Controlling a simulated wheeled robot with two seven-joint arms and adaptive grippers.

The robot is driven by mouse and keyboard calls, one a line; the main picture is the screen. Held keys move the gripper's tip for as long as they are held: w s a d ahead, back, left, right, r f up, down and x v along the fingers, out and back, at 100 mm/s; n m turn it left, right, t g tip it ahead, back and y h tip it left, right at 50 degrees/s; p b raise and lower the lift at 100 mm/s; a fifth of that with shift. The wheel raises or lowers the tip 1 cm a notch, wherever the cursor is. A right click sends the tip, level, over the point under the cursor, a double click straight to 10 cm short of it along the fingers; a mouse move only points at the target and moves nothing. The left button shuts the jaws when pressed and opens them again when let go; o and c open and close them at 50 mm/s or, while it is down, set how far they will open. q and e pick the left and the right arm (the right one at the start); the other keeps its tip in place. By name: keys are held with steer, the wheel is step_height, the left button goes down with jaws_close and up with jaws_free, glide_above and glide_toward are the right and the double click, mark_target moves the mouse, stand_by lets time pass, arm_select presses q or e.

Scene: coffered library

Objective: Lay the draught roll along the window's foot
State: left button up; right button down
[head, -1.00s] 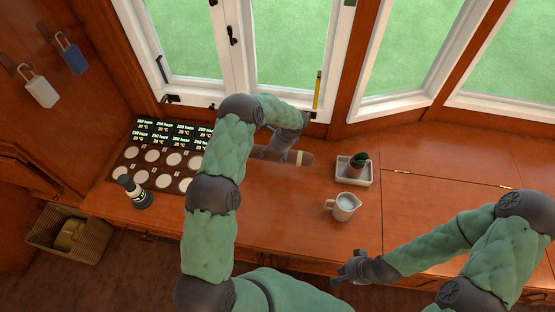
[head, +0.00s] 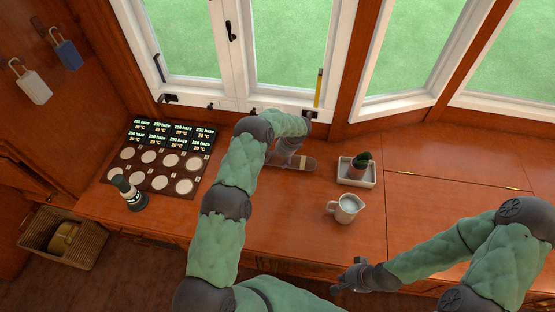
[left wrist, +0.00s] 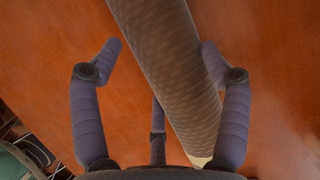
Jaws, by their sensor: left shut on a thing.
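The draught roll (head: 303,164) is a brown, textured cylinder with a pale band near its right end. It lies on or just above the wooden sill top, some way in front of the window's foot (head: 240,106). My left gripper (head: 284,158) is over it and shut on it; the arm hides the roll's left part. In the left wrist view the roll (left wrist: 170,65) runs slanted between the fingers, close against the right one. My right gripper (head: 343,279) is empty, its fingers apart, near the counter's front edge.
A potted cactus in a white tray (head: 345,181) and a white jug (head: 346,209) stand right of the roll. A yellow upright piece (head: 319,88) is by the window frame.

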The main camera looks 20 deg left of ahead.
arm_select(q)
steer(key=shift+r, duration=0.1)
steer(key=o, duration=1.5)
